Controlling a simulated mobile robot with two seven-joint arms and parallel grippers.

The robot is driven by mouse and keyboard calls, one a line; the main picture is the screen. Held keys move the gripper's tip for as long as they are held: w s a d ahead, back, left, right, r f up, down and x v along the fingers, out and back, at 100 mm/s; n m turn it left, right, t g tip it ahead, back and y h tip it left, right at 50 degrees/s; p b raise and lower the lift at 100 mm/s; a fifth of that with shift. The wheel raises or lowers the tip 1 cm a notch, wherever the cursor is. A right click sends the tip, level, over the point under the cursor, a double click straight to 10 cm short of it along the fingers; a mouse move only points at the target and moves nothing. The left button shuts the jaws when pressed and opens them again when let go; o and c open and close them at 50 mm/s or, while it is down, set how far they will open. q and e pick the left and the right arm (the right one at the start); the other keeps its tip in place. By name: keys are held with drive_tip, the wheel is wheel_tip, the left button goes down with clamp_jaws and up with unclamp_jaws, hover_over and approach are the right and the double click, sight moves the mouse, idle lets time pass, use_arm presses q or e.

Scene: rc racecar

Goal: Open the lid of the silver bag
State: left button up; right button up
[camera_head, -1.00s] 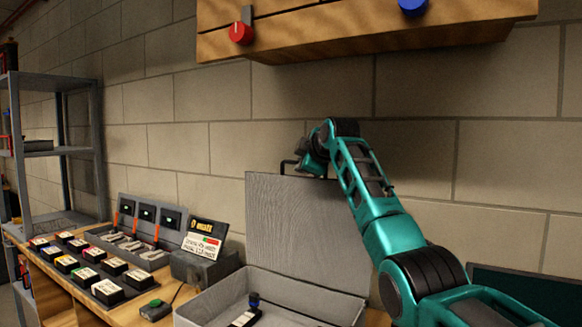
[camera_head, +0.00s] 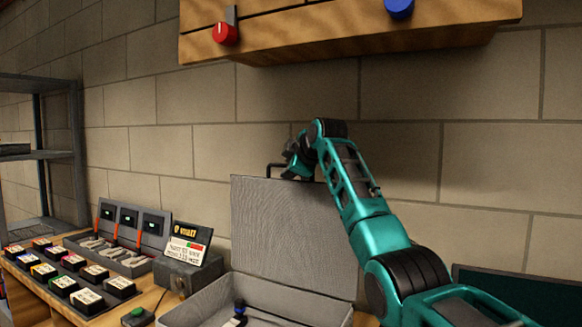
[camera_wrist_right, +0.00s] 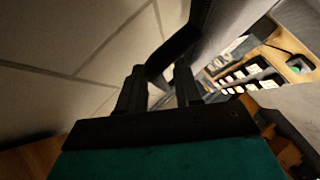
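The silver bag (camera_head: 262,305) is a grey box-shaped case on the bench. Its lid (camera_head: 280,228) stands open, close to upright, in front of the brick wall. A black handle (camera_head: 274,171) is on the lid's top edge and also shows in the right wrist view (camera_wrist_right: 183,45). My right gripper (camera_head: 292,166) is at this handle. In the right wrist view its two dark fingers (camera_wrist_right: 160,80) are a little apart with the handle between their tips, apparently shut on it; the contact itself is partly hidden. My left gripper is not in view.
A dark item with a blue cap (camera_head: 238,312) lies in the case. Left of it are a grey box with a sign (camera_head: 188,262), battery packs (camera_head: 62,283) and a charger rack (camera_head: 118,238). A wooden cabinet (camera_head: 340,35) with knobs hangs above.

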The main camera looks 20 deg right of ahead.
drive_tip(key=shift+s+f, duration=0.1)
drive_tip(key=shift+s, duration=0.25)
drive_tip(key=b+v, duration=0.2)
drive_tip(key=v, duration=1)
drive_tip(key=shift+r+b, duration=0.25)
drive_tip(key=shift+b, duration=0.15)
drive_tip(key=shift+f, duration=0.1)
